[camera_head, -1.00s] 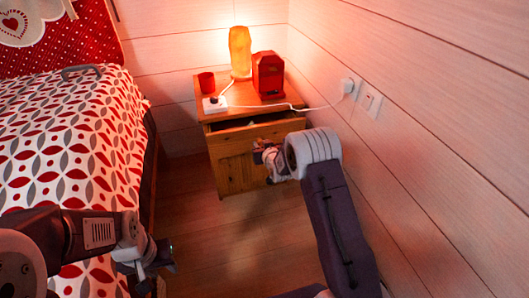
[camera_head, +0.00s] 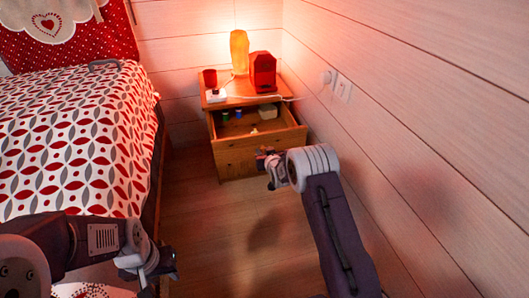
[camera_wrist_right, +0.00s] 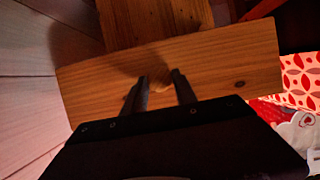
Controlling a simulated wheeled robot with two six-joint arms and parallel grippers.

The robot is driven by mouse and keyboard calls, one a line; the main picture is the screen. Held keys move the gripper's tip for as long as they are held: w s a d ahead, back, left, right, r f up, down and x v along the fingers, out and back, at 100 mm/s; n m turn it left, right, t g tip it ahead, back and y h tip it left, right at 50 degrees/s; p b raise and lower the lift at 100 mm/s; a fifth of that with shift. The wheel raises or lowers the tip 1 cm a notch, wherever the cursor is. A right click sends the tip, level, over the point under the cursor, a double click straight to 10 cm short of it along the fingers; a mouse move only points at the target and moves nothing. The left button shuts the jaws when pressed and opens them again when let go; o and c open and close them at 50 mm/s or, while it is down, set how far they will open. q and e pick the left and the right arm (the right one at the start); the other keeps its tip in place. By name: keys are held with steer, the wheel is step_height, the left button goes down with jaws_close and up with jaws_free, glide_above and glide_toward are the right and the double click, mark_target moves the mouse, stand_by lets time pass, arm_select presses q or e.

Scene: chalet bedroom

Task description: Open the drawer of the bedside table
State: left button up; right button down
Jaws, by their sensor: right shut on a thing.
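The wooden bedside table (camera_head: 286,84) stands against the far wall in the head view. Its drawer (camera_head: 232,148) is pulled well out, and its inside shows from above. In the right wrist view the drawer's wooden front (camera_wrist_right: 228,62) fills the middle, with a round knob (camera_wrist_right: 160,76) between the two dark fingers. My right gripper (camera_head: 266,160) is shut on this knob; the arm hides part of the drawer front in the head view. My left gripper (camera_head: 160,268) is low at the left beside the bed, away from the table; its fingers are too unclear to read.
A red cup (camera_head: 210,78), a glowing orange lamp (camera_head: 239,52), a red box (camera_head: 262,72) and a white socket block (camera_head: 216,96) stand on the tabletop. The bed (camera_head: 75,135) is left; the wall is close right.

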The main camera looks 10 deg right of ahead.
steer(key=shift+r, duration=0.1)
steer(key=c, duration=1)
jaws_free()
steer(key=p+v, duration=0.4)
steer(key=v, duration=0.5)
steer(key=shift+p, duration=0.4)
